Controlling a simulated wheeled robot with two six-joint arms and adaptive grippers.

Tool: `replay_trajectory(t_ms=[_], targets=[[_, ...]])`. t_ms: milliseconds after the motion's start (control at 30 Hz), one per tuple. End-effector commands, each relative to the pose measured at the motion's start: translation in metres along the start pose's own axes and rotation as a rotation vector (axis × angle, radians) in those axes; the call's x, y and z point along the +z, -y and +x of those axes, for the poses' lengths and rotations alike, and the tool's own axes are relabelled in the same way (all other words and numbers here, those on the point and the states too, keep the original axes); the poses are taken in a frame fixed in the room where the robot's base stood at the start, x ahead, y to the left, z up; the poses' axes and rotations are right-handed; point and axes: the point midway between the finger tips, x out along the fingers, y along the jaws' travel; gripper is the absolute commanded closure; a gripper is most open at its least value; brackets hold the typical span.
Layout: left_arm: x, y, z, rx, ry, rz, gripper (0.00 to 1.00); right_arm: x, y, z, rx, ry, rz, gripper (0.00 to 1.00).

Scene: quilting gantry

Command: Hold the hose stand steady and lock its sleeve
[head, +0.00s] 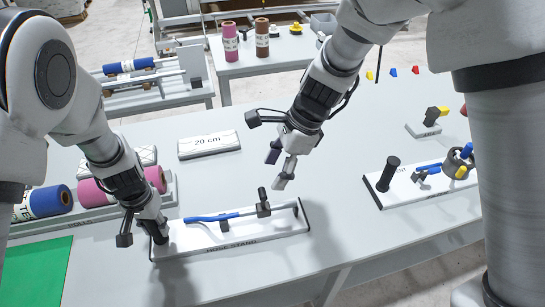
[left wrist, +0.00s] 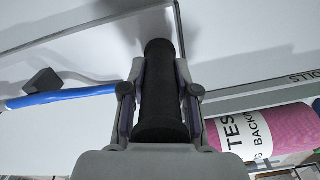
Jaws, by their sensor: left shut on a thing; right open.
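The hose stand (head: 200,237) is a white board with a front label, lying near the front edge of the table. A blue hose (head: 205,218) and a grey rod run along it to a dark block with an upright black knob (head: 263,206), possibly the sleeve. A curved end piece (head: 296,208) stands at its right. My left gripper (head: 158,238) is shut on the stand's black upright grip (left wrist: 158,92) at the left end. My right gripper (head: 277,172) is open and empty, above and behind the board, apart from the knob. Whether the sleeve is locked cannot be told.
A pink roll (left wrist: 275,132) and a blue roll (head: 45,201) lie on a rack at left. Another white board (head: 400,190) with a black post is at right. The table between the boards is clear.

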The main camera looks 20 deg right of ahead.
Motion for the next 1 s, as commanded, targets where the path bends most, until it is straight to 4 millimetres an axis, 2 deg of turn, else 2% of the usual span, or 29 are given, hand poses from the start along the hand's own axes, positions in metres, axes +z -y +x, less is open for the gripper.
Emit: replay_trajectory(t_ms=[100,200,567,700,867,1000], targets=[[0.0,0.0,0.001,-0.001,-0.001,0.0,1.0,0.0,0.0,-0.025,-0.003,0.002,0.0,0.38],[0.0,0.0,0.001,-0.001,-0.001,0.0,1.0,0.0,0.0,-0.035,-0.001,0.002,0.001,0.38],[0.0,0.0,0.001,-0.001,-0.001,0.0,1.0,0.0,-0.001,-0.039,0.001,0.0,-0.01,0.38],[0.0,0.0,0.001,-0.001,-0.001,0.0,1.0,0.006,-0.009,-0.039,0.04,0.034,-0.12,0.38],[0.0,0.0,0.001,-0.001,-0.001,0.0,1.0,0.042,-0.02,-0.052,0.099,0.246,-0.341,0.38],[0.0,0.0,0.001,0.0,-0.001,0.0,1.0,0.06,-0.016,-0.055,0.111,0.63,-0.459,0.38]])
